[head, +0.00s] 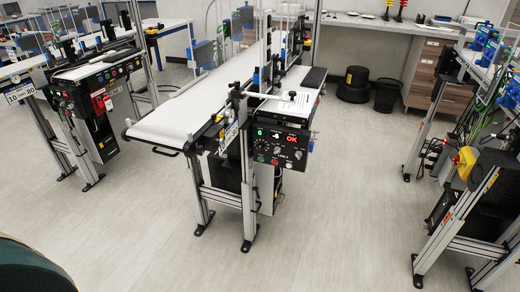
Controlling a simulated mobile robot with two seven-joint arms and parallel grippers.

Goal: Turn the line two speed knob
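The control panel (281,147) is a black box on the front of the middle conveyor. Small lettering on it seems to read "LINE 2". It has a green indicator, a small lit display, a red "OK" readout and several small knobs and buttons. The knobs are too small to tell which one is for speed or where it points. Neither of my grippers is in view.
The middle conveyor's white belt (185,112) runs toward the back, on metal legs. Another conveyor (95,70) stands at the left and a metal frame (455,215) at the right. A black bin (387,95) stands behind. The grey floor (330,220) in front is clear.

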